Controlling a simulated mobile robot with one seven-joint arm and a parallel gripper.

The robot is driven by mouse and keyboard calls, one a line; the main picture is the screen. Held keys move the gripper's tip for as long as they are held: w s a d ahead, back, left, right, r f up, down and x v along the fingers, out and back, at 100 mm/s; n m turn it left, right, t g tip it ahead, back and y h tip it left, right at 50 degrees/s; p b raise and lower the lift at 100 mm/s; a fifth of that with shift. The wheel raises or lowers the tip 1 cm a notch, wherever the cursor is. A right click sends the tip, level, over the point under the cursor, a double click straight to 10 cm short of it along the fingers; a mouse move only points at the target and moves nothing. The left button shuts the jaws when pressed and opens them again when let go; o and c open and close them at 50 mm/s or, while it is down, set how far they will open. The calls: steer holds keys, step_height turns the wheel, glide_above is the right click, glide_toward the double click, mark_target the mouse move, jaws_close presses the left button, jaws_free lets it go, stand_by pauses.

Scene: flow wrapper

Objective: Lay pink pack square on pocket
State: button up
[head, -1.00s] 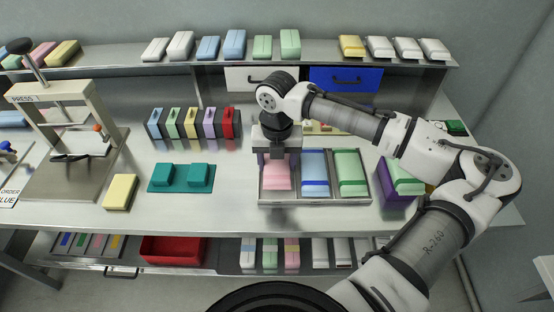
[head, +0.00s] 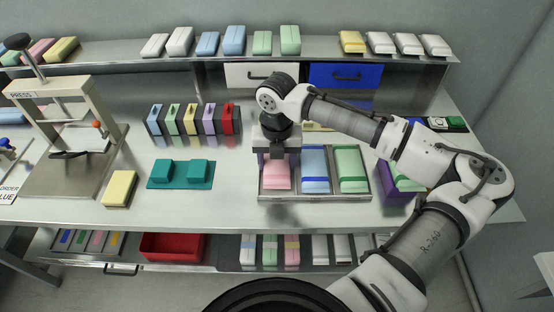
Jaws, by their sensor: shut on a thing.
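The pink pack (head: 277,178) is in the left compartment of the metal tray (head: 315,197), at my gripper's jaws. My gripper (head: 277,163) points down over that compartment and is shut on the pink pack. The tray's middle compartment holds a blue pack (head: 314,165) and its right one a green pack (head: 350,165). Whether the pink pack touches the tray floor is hidden.
A yellow pack (head: 120,187) lies left of the teal mat. A press (head: 65,130) stands at the far left. Several coloured upright holders (head: 190,120) stand behind the mat. A purple box (head: 397,190) stands right of the tray. The counter between mat and tray is clear.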

steer(key=shift+f, duration=0.1)
steer(key=o, duration=0.9)
steer(key=shift+o, duration=0.5)
steer(key=shift+w+r, duration=0.1)
steer(key=shift+r, duration=0.4)
steer(key=shift+o, duration=0.4)
step_height(320, 180, up, 13)
steer(key=b, duration=0.1)
steer(key=shift+b, duration=0.3)
steer(key=shift+s+f, duration=0.15)
steer(key=shift+s, duration=0.05)
